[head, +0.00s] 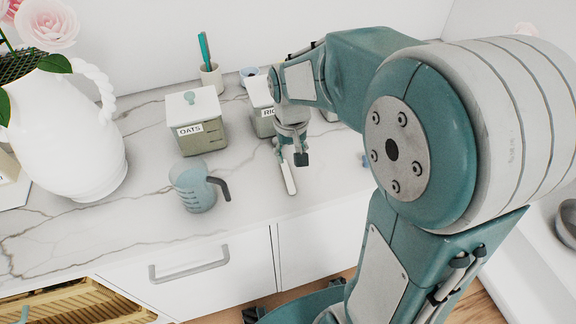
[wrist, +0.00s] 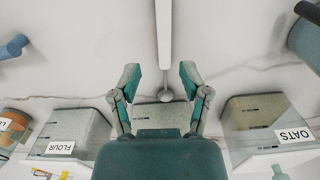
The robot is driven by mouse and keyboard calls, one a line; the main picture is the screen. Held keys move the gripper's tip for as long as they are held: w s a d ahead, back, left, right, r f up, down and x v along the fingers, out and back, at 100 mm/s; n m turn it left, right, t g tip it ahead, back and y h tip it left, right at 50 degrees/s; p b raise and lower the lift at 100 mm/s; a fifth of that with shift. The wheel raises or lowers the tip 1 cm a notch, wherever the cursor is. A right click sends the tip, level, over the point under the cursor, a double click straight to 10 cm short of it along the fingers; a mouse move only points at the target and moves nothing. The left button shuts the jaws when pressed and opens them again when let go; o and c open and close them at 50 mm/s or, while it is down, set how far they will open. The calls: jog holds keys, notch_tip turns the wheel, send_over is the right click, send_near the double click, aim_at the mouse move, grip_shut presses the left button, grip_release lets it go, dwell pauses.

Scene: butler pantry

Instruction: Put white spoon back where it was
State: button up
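The white spoon (head: 289,180) lies on the marble counter below my gripper (head: 295,158), its handle pointing toward the front edge. In the wrist view the spoon's long white handle (wrist: 163,45) runs down from the top, with a small grey round end near the middle canister. My gripper (wrist: 160,78) is open there, with its two teal fingers apart on either side of the spoon's line. Neither finger visibly touches the spoon. In the head view, my arm hides part of the area around the gripper.
The oats canister (head: 196,125), rice canister (head: 262,115) and flour canister (wrist: 70,135) stand along the counter. A blue measuring cup (head: 197,188) stands in front of the oats. A white pitcher (head: 70,140) is at left. A utensil cup (head: 211,77) stands behind.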

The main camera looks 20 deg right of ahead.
jog(key=s+r+t, duration=0.5)
jog(key=s+r, duration=0.6)
jog(key=s, duration=0.4)
jog(key=shift+a+n+t, duration=0.3)
jog(key=shift+n, duration=0.1)
jog(key=shift+w, duration=0.1)
